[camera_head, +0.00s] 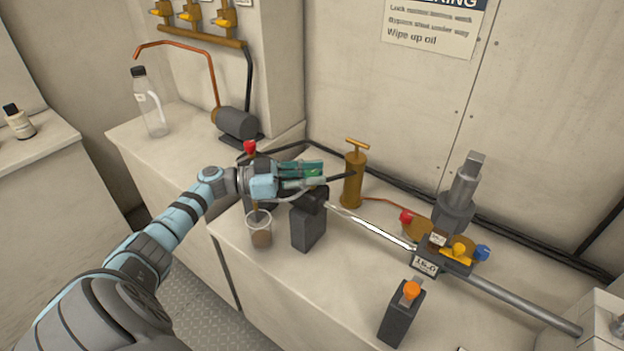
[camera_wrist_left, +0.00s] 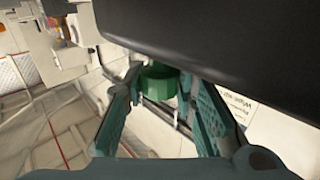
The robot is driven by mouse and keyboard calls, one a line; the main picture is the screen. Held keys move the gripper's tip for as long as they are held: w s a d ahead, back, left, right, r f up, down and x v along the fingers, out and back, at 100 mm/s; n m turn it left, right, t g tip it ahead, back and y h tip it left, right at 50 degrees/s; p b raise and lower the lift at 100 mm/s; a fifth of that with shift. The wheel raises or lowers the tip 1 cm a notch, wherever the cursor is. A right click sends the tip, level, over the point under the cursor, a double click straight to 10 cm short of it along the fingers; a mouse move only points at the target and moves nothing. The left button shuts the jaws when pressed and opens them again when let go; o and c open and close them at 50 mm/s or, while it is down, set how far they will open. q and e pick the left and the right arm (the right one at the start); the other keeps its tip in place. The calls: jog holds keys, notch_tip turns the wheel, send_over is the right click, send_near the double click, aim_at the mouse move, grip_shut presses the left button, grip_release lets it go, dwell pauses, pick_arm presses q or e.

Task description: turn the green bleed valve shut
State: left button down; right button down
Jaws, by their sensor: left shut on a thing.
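The green bleed valve (camera_wrist_left: 158,82) is a round green knob. In the wrist view it sits between the two teal fingers of my left gripper (camera_wrist_left: 163,100). In the head view my left gripper (camera_head: 306,175) reaches in from the left above the bench, shut on the green valve. The fingers hide most of the valve in that view, so its turn angle cannot be told. A large black body covers the top right of the wrist view. My right gripper is in neither view.
A brass hand pump (camera_head: 354,180) stands to the right. Bare counter lies at the front.

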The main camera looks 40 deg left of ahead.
pick_arm(q)
jog(key=c, duration=1.3)
grip_release()
jog(key=shift+f, duration=0.1)
jog(key=shift+a, duration=0.15)
jog(key=v, duration=1.2)
jog(key=shift+s, duration=0.1)
